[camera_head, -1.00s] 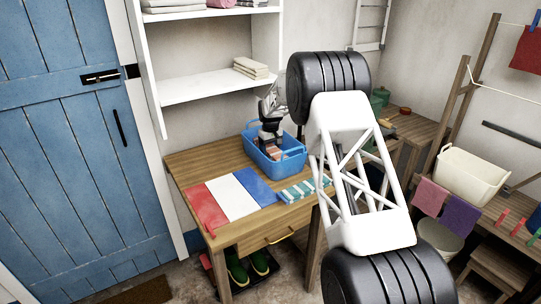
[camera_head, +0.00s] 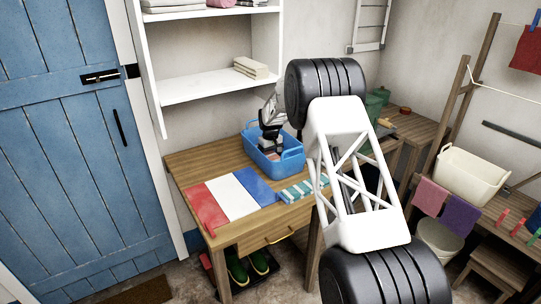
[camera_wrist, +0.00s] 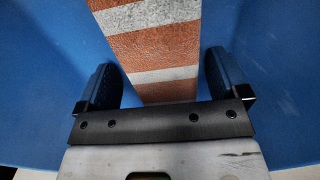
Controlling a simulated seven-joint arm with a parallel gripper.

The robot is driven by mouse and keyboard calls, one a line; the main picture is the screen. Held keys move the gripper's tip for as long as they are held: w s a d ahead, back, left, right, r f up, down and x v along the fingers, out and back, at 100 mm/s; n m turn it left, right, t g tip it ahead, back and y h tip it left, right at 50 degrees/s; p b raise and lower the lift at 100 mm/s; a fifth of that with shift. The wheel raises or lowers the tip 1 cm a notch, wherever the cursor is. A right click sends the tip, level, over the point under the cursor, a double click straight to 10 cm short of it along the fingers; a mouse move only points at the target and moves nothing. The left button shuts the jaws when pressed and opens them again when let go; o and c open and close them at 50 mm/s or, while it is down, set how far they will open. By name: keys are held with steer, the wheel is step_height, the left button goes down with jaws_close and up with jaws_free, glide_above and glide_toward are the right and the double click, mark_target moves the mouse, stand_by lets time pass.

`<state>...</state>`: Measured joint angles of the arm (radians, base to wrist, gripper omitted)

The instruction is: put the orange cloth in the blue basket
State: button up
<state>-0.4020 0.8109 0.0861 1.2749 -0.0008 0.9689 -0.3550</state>
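The blue basket (camera_head: 291,163) stands on the wooden table, and its blue walls fill the wrist view (camera_wrist: 45,70). The orange cloth (camera_wrist: 155,47), with pale grey stripes, is inside the basket and runs up the middle of the wrist view. My gripper (camera_wrist: 163,82) is open over it, one finger on each side, with a blue gap between the cloth and each finger. In the head view my gripper (camera_head: 270,146) reaches down into the basket, and the cloth is mostly hidden there.
Red, white and blue panels (camera_head: 238,197) lie flat on the table (camera_head: 185,160) left of the basket. A teal-and-white striped cloth (camera_head: 303,190) lies in front of it. White shelves (camera_head: 205,87) rise behind. A cream tub (camera_head: 470,172) stands at the right.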

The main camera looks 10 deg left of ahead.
steer(key=shift+r, duration=0.15)
steer(key=shift+r, duration=6)
steer(key=s+d+r+m, duration=0.2)
steer(key=s+d+r, duration=0.9)
steer(key=d+r, duration=0.3)
steer(key=s+d+r+m+t, duration=0.1)
steer(key=s+d+r, duration=0.4)
steer(key=s+d, duration=0.3)
steer(key=s+d+r+m, duration=0.1)
steer(key=s+d+r, duration=0.45)
steer(key=s, duration=0.45)
steer(key=s+d+m+t, duration=0.1)
steer(key=s+d, duration=0.4)
steer(key=s, duration=0.5)
steer(key=s+d+m, duration=0.1)
steer(key=s+d, duration=0.4)
steer(key=s, duration=0.5)
steer(key=s+d+f+m, duration=0.1)
steer(key=s+f, duration=0.1)
steer(key=s, duration=0.5)
steer(key=s+d+f+m, duration=0.1)
steer(key=s+d+f, duration=0.1)
steer(key=s, duration=0.5)
steer(key=s+d+f, duration=0.2)
steer(key=s, duration=0.5)
steer(key=shift+d+f+m+t, duration=0.1)
steer(key=shift+f+m+t, duration=0.2)
steer(key=shift+f+m, duration=0.1)
